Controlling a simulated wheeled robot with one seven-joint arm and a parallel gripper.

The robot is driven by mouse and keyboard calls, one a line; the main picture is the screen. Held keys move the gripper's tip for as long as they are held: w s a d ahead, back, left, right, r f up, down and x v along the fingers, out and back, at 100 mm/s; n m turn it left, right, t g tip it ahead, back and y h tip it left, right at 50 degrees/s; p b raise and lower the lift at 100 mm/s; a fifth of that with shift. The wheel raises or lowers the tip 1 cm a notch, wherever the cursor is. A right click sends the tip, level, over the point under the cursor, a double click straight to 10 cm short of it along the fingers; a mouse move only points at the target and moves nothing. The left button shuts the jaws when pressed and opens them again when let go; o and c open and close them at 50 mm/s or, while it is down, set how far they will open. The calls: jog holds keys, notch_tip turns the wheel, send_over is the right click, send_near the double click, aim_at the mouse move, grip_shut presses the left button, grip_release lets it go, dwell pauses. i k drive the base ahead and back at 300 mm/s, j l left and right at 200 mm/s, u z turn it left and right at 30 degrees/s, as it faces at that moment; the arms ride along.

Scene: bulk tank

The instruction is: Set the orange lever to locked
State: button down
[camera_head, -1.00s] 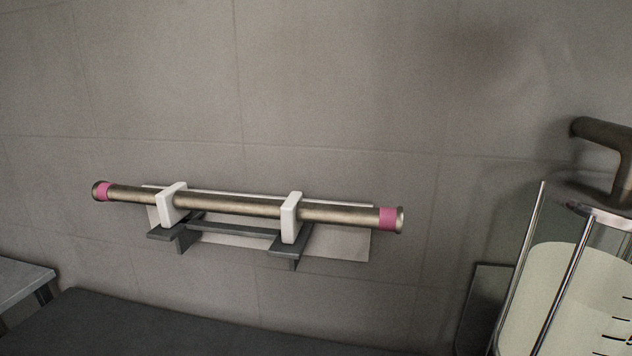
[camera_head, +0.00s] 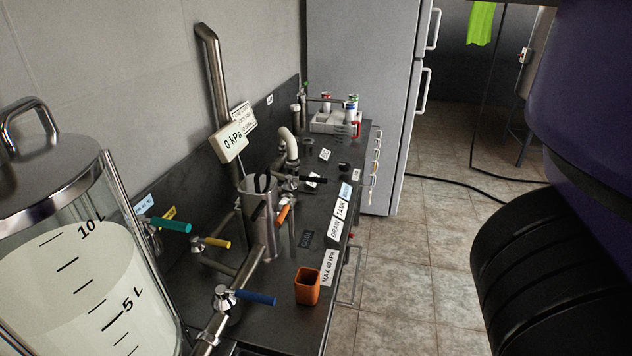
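The orange lever (camera_head: 283,213) sits on the pipework of the dark counter, just right of a steel vessel (camera_head: 258,192) and below a black-handled valve (camera_head: 312,179). It is small in the picture and slants down to the left. I cannot read a locked marking beside it. My gripper is not in view.
A clear tank (camera_head: 85,285) with litre marks stands at the left front. Teal (camera_head: 170,225), yellow (camera_head: 217,242) and blue (camera_head: 255,297) levers are nearby. An orange cup (camera_head: 307,287) stands near the counter edge. A display (camera_head: 233,142) reads 0 kPa. Tiled floor (camera_head: 400,270) lies right of the counter.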

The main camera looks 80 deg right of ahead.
aim_at(286, 211)
jog(key=i+l+z, duration=0.1)
jog(key=z, duration=0.25)
jog(key=i+z, duration=0.15)
jog(key=z, duration=0.15)
jog(key=i+l+z, duration=0.1)
jog(key=z, duration=0.25)
